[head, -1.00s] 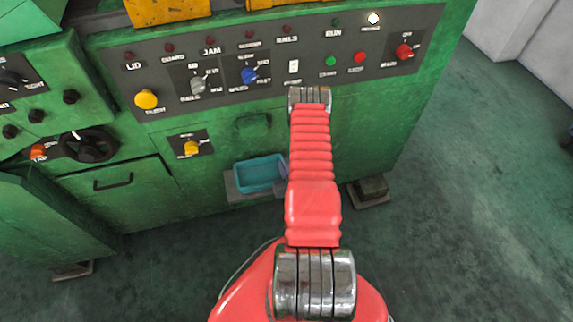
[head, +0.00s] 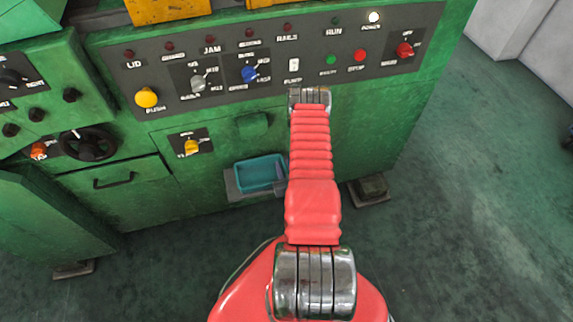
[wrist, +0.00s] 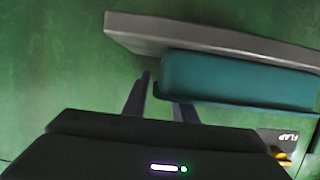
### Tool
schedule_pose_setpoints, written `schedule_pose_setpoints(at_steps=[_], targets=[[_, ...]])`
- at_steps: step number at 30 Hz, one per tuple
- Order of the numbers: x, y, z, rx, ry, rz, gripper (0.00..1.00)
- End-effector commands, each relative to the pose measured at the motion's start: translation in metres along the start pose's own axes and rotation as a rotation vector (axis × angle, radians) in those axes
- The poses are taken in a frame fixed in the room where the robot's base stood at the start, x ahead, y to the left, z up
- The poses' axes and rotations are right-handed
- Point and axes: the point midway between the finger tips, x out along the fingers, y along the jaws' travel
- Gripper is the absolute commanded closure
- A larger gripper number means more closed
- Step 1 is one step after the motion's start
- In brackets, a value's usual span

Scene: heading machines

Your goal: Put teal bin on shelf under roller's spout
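The teal bin (head: 261,174) sits upright on the small grey shelf (head: 232,188) at the machine's front, below the green spout (head: 252,126). My red arm hides its right end in the head view. In the wrist view, which looks inverted, the bin (wrist: 240,80) lies against the grey shelf (wrist: 200,36). My gripper (wrist: 162,93) is open and empty, its two dark fingers apart beside the bin's left end. The right finger is close to the bin's rim; I cannot tell if they touch. My gripper is hidden behind the arm in the head view.
The green machine's control panel (head: 275,60), with knobs and buttons, is above the shelf. A yellow knob (head: 191,147) is on a small plate left of the spout; it shows in the wrist view near the FLAP label (wrist: 287,137). Open floor (head: 480,200) lies to the right.

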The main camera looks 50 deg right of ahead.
Motion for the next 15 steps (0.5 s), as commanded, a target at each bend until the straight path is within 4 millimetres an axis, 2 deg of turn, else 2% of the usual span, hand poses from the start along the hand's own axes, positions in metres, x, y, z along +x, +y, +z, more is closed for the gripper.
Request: schedule_pose_setpoints(at_steps=[8,15], targets=[[-0.011,0.0,0.001,0.001,-0.003,0.001,0.75],[-0.045,0.001,0.002,0.002,-0.004,0.002,0.75]])
